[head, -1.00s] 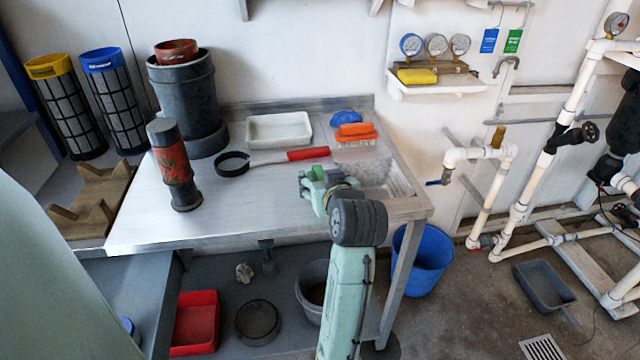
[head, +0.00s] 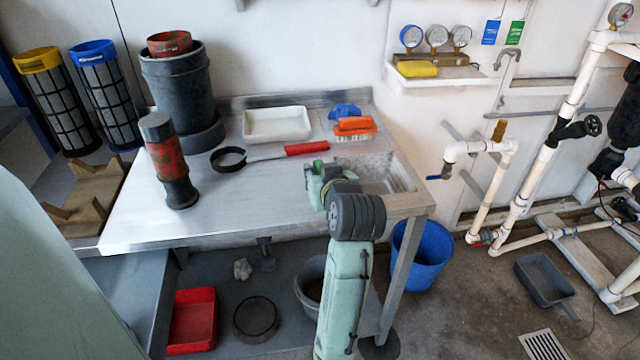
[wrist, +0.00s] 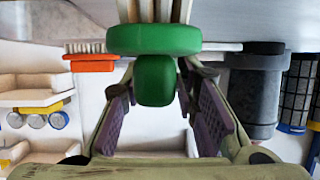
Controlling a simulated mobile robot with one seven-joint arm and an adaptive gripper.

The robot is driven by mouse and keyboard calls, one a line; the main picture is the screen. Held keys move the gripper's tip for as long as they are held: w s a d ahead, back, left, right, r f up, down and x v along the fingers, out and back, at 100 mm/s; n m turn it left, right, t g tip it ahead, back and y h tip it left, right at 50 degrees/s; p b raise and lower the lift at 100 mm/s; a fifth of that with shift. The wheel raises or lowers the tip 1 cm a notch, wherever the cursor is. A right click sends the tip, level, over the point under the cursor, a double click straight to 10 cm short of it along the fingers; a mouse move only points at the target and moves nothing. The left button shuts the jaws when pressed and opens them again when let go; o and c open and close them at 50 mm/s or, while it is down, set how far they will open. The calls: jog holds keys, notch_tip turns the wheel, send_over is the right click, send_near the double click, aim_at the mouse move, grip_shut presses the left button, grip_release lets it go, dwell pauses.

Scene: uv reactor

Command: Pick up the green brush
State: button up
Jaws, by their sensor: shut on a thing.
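The green brush (wrist: 153,40) is in my gripper, large at the top middle of the wrist view. Its rounded green body and knob (wrist: 155,80) sit between the two purple-padded fingers, with pale bristles beyond. My gripper (head: 322,182) is shut on it over the metal bench, beside the sink's left edge. In the head view only a small green part (head: 317,165) of the brush shows; my gripper and wrist hide the rest. I cannot tell whether the bristles touch the bench.
On the metal bench (head: 225,215) are an orange brush (head: 355,125), blue cloth (head: 344,110), white tray (head: 277,125), red-handled strap tool (head: 306,148) and red-black cylinder (head: 167,160). The sink (head: 385,178) lies right of my gripper. A blue bucket (head: 422,255) stands on the floor.

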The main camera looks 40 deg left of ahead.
grip_shut()
jog(key=shift+r, duration=0.15)
